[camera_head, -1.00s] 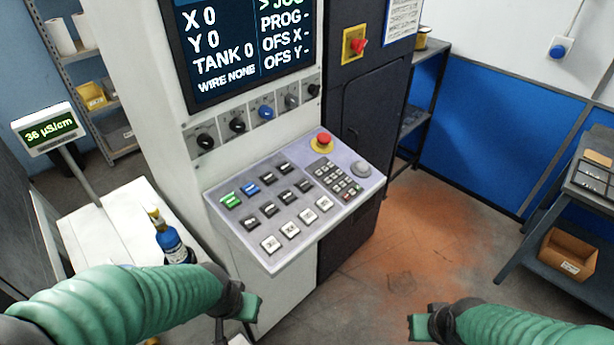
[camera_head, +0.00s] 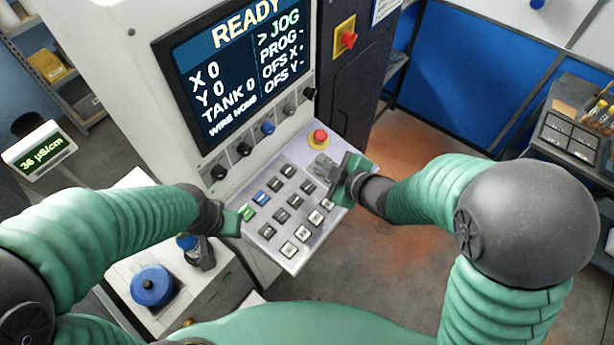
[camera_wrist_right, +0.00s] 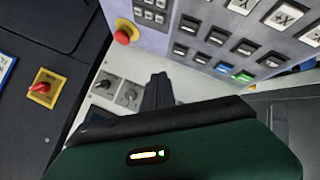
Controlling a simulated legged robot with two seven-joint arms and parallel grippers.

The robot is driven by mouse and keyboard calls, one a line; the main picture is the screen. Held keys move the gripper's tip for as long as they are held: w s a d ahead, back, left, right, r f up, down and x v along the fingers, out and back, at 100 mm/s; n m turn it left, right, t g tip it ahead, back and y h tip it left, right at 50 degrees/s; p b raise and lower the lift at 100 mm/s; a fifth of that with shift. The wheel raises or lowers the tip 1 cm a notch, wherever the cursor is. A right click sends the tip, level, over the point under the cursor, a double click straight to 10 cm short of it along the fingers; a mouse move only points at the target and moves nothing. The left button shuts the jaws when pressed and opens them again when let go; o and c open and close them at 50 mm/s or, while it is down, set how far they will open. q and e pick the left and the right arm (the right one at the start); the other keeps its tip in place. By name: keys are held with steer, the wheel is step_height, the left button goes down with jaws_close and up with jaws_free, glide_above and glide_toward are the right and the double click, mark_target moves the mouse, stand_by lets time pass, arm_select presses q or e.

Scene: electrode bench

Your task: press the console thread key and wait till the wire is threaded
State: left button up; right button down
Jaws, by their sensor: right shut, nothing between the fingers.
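The console (camera_head: 268,232) carries rows of dark and white keys, a green key (camera_head: 248,212) and a blue key (camera_head: 260,198). Labels are too small to read, so I cannot tell which is the thread key. The screen (camera_head: 235,75) shows READY, JOG and WIRE NONE. My right gripper (camera_head: 335,172) is shut and empty over the console's right part, hiding most of the keypad. In the right wrist view its fingers (camera_wrist_right: 158,92) show near the dark keys; contact cannot be told. My left gripper (camera_head: 238,216) is at the console's left edge beside the green key; its jaws are unclear.
A red emergency button (camera_head: 319,138) sits at the console's upper right. A row of knobs (camera_head: 267,128) lies under the screen. A red switch (camera_head: 348,40) is on the dark cabinet. A blue-capped object (camera_head: 152,285) stands on the white cart at lower left.

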steer(key=b, duration=0.4)
glide_above(308, 187)
steer(key=s+d, duration=0.2)
steer(key=f, duration=0.4)
steer(key=shift+w+a+f, duration=0.25)
steer(key=shift+f, duration=0.15)
step_height(308, 187, down, 3)
steer(key=b, duration=0.3)
steer(key=shift+w+d+f, duration=0.1)
steer(key=shift+d, duration=0.05)
steer(key=shift+w+f+b, duration=0.1)
steer(key=shift+f+b, duration=0.25)
steer(key=shift+b, duration=0.1)
steer(key=shift+a+r, duration=0.1)
steer(key=shift+a, duration=0.2)
steer(key=shift+d, duration=0.2)
steer(key=shift+a, duration=0.1)
